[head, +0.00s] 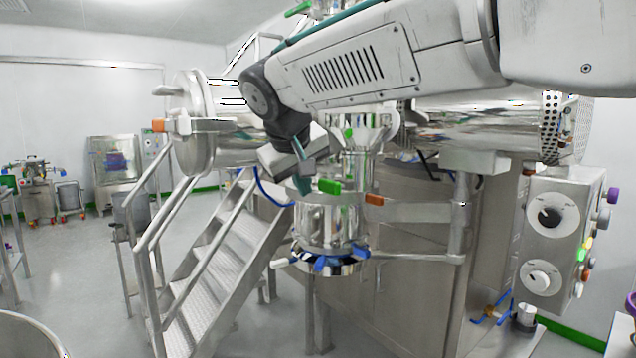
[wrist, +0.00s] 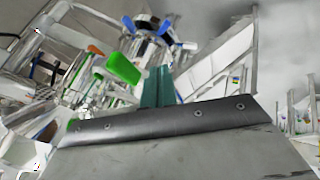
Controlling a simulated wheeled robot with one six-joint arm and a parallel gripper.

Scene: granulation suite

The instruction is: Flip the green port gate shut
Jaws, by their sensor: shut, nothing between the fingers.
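A green gate handle (head: 328,186) sits on the steel port column in the middle of the head view. It also shows in the wrist view (wrist: 123,68), just left of my fingers. My gripper (head: 303,184) has teal fingers, pressed together and empty, pointing down immediately left of the green handle. In the wrist view my gripper (wrist: 157,88) appears close to the handle; I cannot tell whether they touch. The gate's swing position is hard to make out.
An orange handle (head: 374,199) is just right of the green one. Blue clamps (head: 328,263) ring the vessel below. Metal stairs (head: 215,270) with handrails stand to the left. A control box with dials (head: 562,232) is at the right.

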